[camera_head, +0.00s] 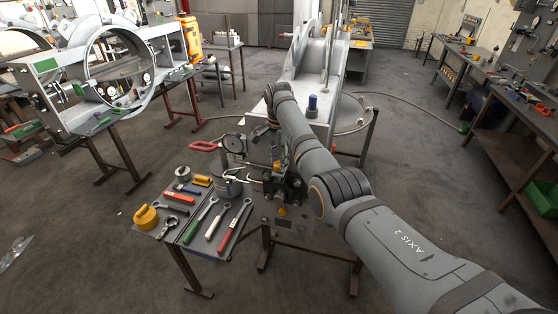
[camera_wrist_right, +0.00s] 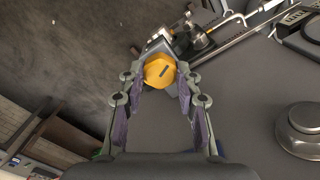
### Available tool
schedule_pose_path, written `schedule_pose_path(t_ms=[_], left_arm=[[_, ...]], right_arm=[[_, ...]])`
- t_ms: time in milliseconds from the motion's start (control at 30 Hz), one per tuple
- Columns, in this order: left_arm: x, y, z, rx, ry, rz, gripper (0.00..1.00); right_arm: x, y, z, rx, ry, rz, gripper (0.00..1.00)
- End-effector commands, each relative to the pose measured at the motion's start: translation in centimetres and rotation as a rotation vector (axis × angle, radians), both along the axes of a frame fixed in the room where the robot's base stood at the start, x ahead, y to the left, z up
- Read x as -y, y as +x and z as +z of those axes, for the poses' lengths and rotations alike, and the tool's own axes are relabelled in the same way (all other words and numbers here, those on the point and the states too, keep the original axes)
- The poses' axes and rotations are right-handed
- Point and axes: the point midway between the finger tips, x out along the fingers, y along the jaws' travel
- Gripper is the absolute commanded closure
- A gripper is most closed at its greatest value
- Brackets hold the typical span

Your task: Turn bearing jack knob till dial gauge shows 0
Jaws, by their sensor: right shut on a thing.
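My left gripper is not in view.
A tool table (camera_head: 186,242) with wrenches (camera_head: 233,226) and a yellow object (camera_head: 146,217) stands left of the jack. A large grey housing (camera_head: 318,75) stands behind. A ring frame (camera_head: 45,66) is at the far left. The floor at right is mostly clear.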

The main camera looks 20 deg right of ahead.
Motion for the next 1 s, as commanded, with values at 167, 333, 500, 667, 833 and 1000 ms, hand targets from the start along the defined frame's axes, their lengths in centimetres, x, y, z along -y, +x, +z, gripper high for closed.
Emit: schedule_pose_path(t_ms=[167,333,500,667,833,1000], left_arm=[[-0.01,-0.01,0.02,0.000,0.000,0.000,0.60],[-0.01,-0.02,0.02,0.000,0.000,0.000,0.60],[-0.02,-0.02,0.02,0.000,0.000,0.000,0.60],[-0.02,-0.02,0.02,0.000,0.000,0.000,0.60],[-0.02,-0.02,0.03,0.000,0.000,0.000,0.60],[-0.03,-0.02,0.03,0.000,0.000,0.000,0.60]], right_arm=[[-0.02,0.11,0.19,0.004,0.000,-0.143,0.98],[-0.02,0.13,0.20,0.005,0.000,-0.257,0.98],[-0.02,0.15,0.22,0.005,0.000,-0.337,0.98],[-0.01,0.16,0.23,0.006,0.000,-0.381,0.98],[-0.02,0.17,0.24,0.006,0.000,-0.402,0.98],[-0.01,0.19,0.26,0.007,0.001,-0.406,0.98]])
